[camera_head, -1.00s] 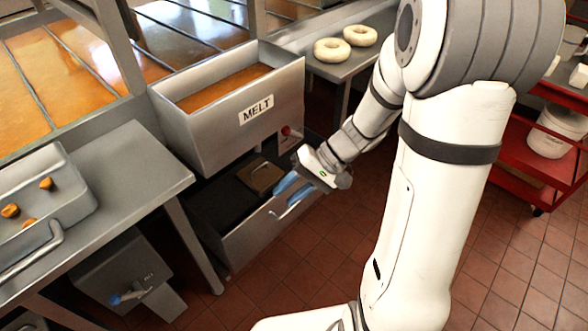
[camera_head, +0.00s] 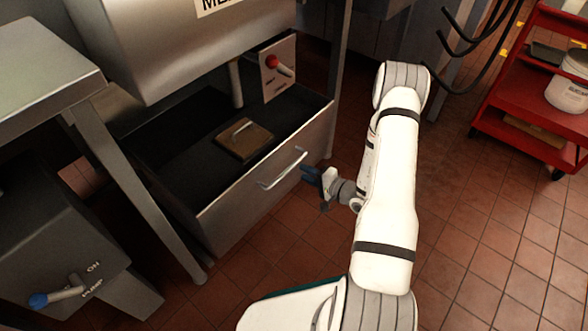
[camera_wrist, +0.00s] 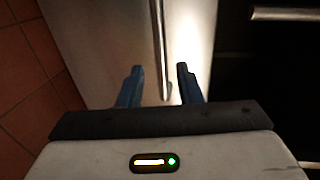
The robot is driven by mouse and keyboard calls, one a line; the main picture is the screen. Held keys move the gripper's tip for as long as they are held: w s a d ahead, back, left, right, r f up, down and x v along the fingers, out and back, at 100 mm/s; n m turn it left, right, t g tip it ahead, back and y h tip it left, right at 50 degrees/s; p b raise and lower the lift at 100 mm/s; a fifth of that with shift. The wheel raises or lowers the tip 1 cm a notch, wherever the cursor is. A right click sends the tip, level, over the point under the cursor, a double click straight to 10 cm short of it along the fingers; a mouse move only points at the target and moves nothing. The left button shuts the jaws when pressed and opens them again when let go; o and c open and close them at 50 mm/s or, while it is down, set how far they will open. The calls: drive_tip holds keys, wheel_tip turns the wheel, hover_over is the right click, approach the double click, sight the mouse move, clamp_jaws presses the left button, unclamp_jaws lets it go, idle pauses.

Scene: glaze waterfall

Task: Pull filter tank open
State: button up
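The filter tank (camera_head: 262,204) is a steel drawer-like bin under the melt tank, and it stands pulled out, its dark inside showing. A brown block with a small handle (camera_head: 244,139) lies inside it. The tank's bar handle (camera_head: 284,170) is on its front face. My gripper (camera_head: 308,174) is just in front of the face, right of the handle and apart from it. In the wrist view my gripper (camera_wrist: 158,86) has its blue fingers apart with nothing held; the handle bar (camera_wrist: 159,45) runs upright beyond the gap between them.
The melt tank (camera_head: 150,50) hangs above, with a red-knobbed valve panel (camera_head: 278,68) and a pipe below. A table leg (camera_head: 135,190) and a pump box with blue lever (camera_head: 60,250) stand left. A red cart (camera_head: 520,130) is at right. Tiled floor is clear in front.

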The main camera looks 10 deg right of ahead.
sight(292, 165)
drive_tip(key=b+x, duration=0.2)
drive_tip(key=x, duration=0.5)
drive_tip(key=shift+r, duration=0.15)
drive_tip(key=shift+c, duration=0.2)
clamp_jaws()
